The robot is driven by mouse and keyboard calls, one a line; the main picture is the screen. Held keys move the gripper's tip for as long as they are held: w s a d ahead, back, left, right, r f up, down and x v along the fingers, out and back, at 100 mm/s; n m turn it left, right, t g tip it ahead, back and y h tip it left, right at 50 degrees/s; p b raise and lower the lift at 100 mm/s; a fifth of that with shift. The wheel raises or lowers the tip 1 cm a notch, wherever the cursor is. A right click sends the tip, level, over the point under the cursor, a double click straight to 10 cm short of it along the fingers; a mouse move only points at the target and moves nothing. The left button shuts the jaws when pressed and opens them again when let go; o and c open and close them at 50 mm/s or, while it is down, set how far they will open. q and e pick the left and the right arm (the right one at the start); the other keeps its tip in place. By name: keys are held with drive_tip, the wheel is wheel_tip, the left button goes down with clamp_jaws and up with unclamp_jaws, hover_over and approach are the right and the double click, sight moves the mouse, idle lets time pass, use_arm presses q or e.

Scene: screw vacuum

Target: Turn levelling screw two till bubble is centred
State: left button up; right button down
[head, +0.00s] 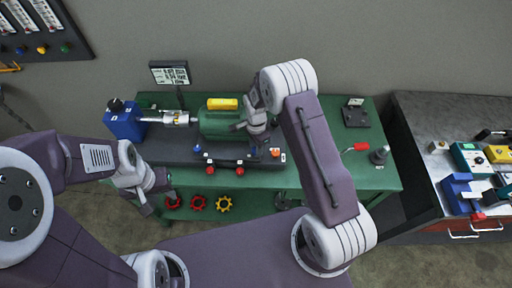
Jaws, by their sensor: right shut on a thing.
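A green motor-like machine (212,122) stands on a dark base plate (172,150) on the green table. A yellow block, which looks like the spirit level (222,103), sits on top of it; its bubble is too small to read. Small coloured screws or markers line the plate's front, with a blue one (197,148) at left and an orange one (276,152) at right. My left gripper (153,197) is open and empty by the table's front left edge.
A blue block (124,122) and shaft adjoin the machine's left end. A small display (170,73) stands behind. A red-handled tool (355,148) lies right. A second bench (430,115) stands at far right.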

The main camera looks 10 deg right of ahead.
drive_tip(key=shift+w, duration=0.1)
idle(0.3)
drive_tip(key=c, duration=1.1)
unclamp_jaws()
drive_tip(key=shift+r, duration=0.1)
wheel_tip(320, 180, up, 9)
drive_tip(key=b, duration=0.1)
drive_tip(key=shift+b, duration=0.35)
